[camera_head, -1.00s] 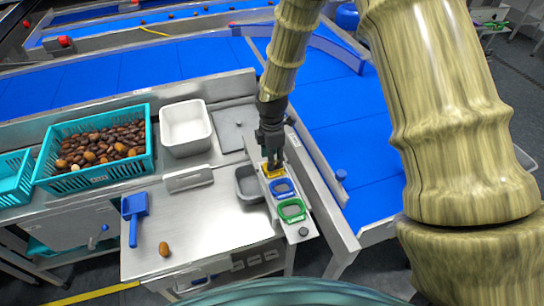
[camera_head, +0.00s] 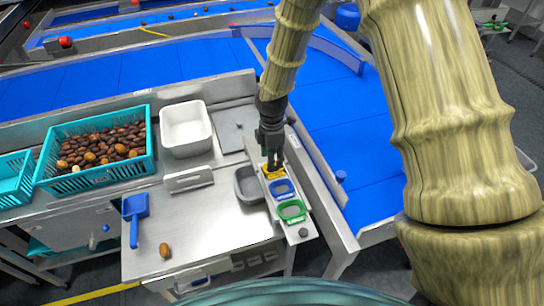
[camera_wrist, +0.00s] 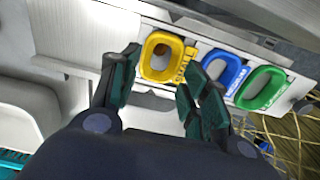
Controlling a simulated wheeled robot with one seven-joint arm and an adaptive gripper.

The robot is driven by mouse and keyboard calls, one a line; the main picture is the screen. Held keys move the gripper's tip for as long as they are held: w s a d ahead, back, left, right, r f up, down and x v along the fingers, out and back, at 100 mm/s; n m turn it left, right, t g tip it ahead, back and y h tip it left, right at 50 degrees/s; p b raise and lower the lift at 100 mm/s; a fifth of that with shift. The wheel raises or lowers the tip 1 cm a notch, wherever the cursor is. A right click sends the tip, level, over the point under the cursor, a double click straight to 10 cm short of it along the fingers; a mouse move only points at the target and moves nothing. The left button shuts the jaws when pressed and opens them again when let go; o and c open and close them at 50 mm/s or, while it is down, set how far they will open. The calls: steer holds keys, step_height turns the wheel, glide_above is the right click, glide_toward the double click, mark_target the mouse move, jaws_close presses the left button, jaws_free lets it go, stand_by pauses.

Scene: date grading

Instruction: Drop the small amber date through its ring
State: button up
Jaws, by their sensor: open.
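The yellow ring (camera_wrist: 152,77) is the leftmost of three rings in the wrist view, and in the head view it is the farthest one (camera_head: 277,175). A small brown-amber shape (camera_wrist: 160,60) shows inside its opening; it looks like a date lying below the rim, but it is partly shaded. My gripper (camera_wrist: 160,68) is open, its fingers apart on either side of the yellow ring with nothing between them. In the head view my gripper (camera_head: 271,160) is just above the yellow ring. Another brown-amber date (camera_head: 165,250) lies on the steel table, front left.
The blue ring (camera_head: 282,187) and green ring (camera_head: 292,210) continue the row. A grey tub (camera_head: 240,186) stands beside them. A blue scoop (camera_head: 134,207), white bin (camera_head: 207,134) and teal crate of dates (camera_head: 45,160) stand left. The table's front middle is clear.

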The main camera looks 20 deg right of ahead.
step_height(320, 180, up, 5)
steer(key=p, duration=0.3)
steer(key=shift+r+p, duration=0.15)
steer(key=shift+p, duration=0.25)
stand_by(0.5)
